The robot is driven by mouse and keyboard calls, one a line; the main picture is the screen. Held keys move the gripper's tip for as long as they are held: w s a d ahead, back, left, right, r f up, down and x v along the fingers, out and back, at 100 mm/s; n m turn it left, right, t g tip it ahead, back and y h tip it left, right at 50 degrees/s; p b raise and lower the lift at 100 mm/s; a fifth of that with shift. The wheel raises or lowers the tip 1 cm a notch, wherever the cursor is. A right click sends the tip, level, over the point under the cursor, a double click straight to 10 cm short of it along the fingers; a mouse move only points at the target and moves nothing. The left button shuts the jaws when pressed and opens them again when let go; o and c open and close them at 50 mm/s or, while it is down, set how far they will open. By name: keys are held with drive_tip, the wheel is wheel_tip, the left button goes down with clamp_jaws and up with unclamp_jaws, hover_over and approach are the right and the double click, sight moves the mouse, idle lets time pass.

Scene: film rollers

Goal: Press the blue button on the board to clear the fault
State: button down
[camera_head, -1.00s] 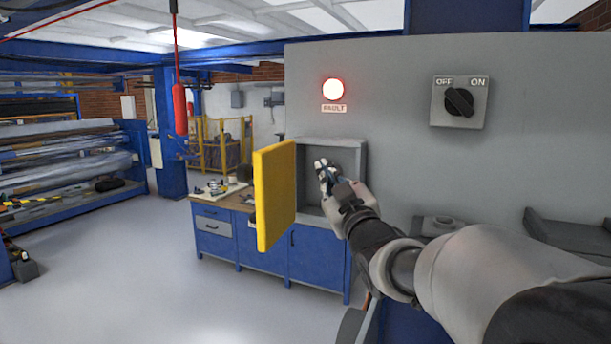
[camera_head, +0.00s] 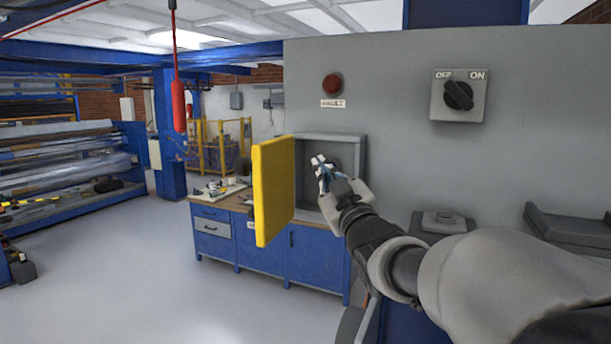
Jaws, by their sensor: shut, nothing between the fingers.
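A grey board (camera_head: 400,75) fills the right half of the view. A recessed grey box (camera_head: 357,145) is set in it, with its yellow door (camera_head: 273,190) swung open to the left. My gripper (camera_head: 321,165) is shut and empty, with its fingertips at the box opening. The blue button cannot be made out; my gripper and wrist cover part of the box's inside. The fault lamp (camera_head: 332,84) above the box is dark red and unlit, over its FAULT label (camera_head: 332,103).
A rotary OFF/ON switch (camera_head: 458,95) is at the upper right of the board. The open yellow door stands close left of my gripper. A red pendant (camera_head: 179,107) hangs at left.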

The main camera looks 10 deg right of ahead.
drive_tip(key=shift+s+a, duration=0.1)
drive_tip(key=shift+s, duration=0.05)
drive_tip(key=shift+s+a+b, duration=0.75)
drive_tip(key=shift+s+b, duration=0.15)
drive_tip(key=shift+s, duration=0.1)
drive_tip(key=shift+s+a+b, duration=0.7)
drive_tip(key=shift+s+b, duration=0.15)
drive_tip(key=shift+s, duration=0.15)
